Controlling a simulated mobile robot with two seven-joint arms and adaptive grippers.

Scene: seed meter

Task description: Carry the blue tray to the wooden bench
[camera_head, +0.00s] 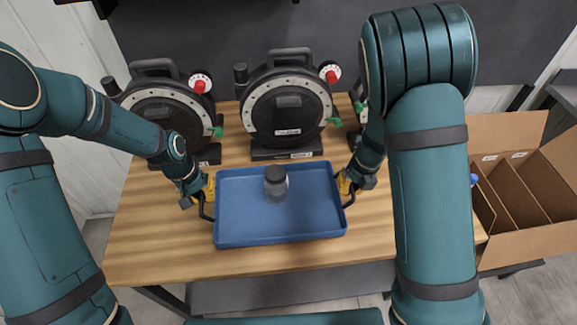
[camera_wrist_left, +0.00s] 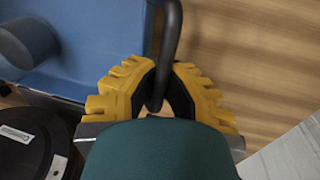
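The blue tray (camera_head: 240,232) is level over the middle of the wooden bench (camera_head: 140,245); I cannot tell whether it touches the top. A dark-lidded grey jar (camera_head: 276,185) stands upright inside it. My left gripper (camera_head: 207,193) is at the tray's left side. In the left wrist view its yellow fingers (camera_wrist_left: 160,88) are closed around the black tray handle (camera_wrist_left: 172,35). The tray (camera_wrist_left: 90,50) also shows there. My right gripper (camera_head: 346,185) is at the tray's right handle (camera_head: 350,200); its fingers are too small and partly hidden to tell their grip.
Two round black seed meters (camera_head: 288,112) (camera_head: 165,115) stand behind the tray, with a third mostly hidden behind my right arm. An open cardboard box (camera_head: 535,238) with dividers is at the right. The bench front is clear.

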